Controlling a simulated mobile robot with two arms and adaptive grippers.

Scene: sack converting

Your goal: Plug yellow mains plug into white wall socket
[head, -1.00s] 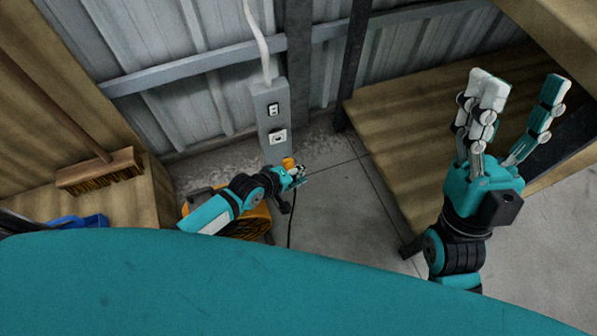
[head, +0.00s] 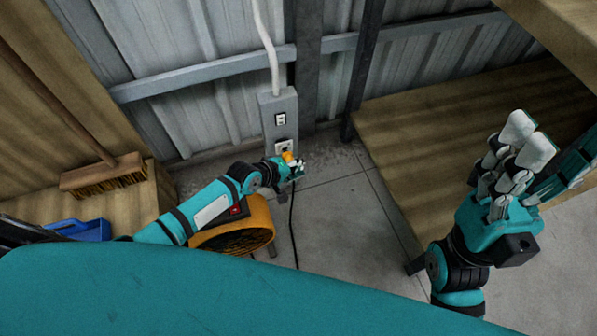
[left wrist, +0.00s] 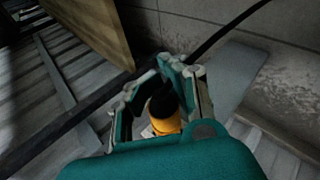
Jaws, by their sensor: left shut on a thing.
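The yellow mains plug (head: 287,157) is held in my left gripper (head: 294,166), just in front of the white wall socket (head: 284,145). The socket sits low on a grey post. In the head view the plug overlaps the socket's lower edge, and I cannot tell whether they touch. In the left wrist view the plug (left wrist: 166,118), yellow with a black end, lies between the fingers (left wrist: 160,95). Its pins are hidden.
A white switch plate (head: 281,119) is above the socket. An orange machine (head: 236,235) stands on the floor under my left arm. A black cable (head: 292,230) runs down from the plug. A wooden bench (head: 430,130) is at the right, a broom (head: 103,174) at the left.

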